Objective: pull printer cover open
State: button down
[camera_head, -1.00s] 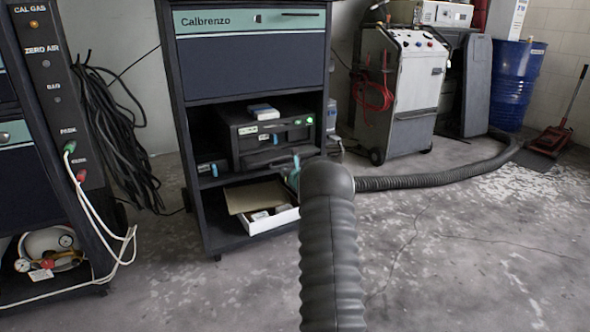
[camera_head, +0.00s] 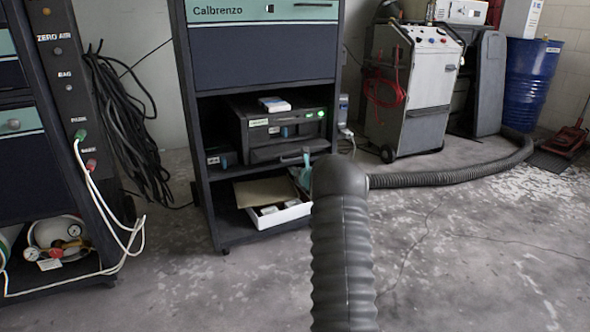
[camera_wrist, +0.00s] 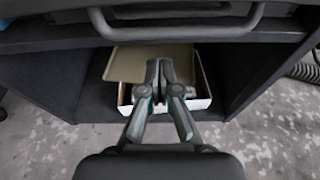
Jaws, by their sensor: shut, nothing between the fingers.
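The printer (camera_head: 278,131) is a dark box with a green light, on the cabinet's middle shelf. Its front has a bar handle (camera_head: 293,158) low down, which I take to be the cover's. The cover looks shut. In the wrist view a grey bar handle (camera_wrist: 178,29) crosses the top, above and beyond my fingertips. My gripper (camera_wrist: 159,64) is shut and empty, pointing toward the cabinet below the handle and apart from it. In the head view my gripper (camera_head: 303,174) shows only as a small teal and grey part, the rest hidden behind my arm.
A white open box (camera_head: 277,217) with a brown flap lies on the lower shelf. The shelf edge (camera_wrist: 60,46) runs under the handle. A hose (camera_head: 440,179) lies on the floor at right; cables (camera_head: 120,130) hang at left. The floor in front is clear.

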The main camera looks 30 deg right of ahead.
jog(key=v, duration=1)
jog(key=shift+w+r, duration=0.1)
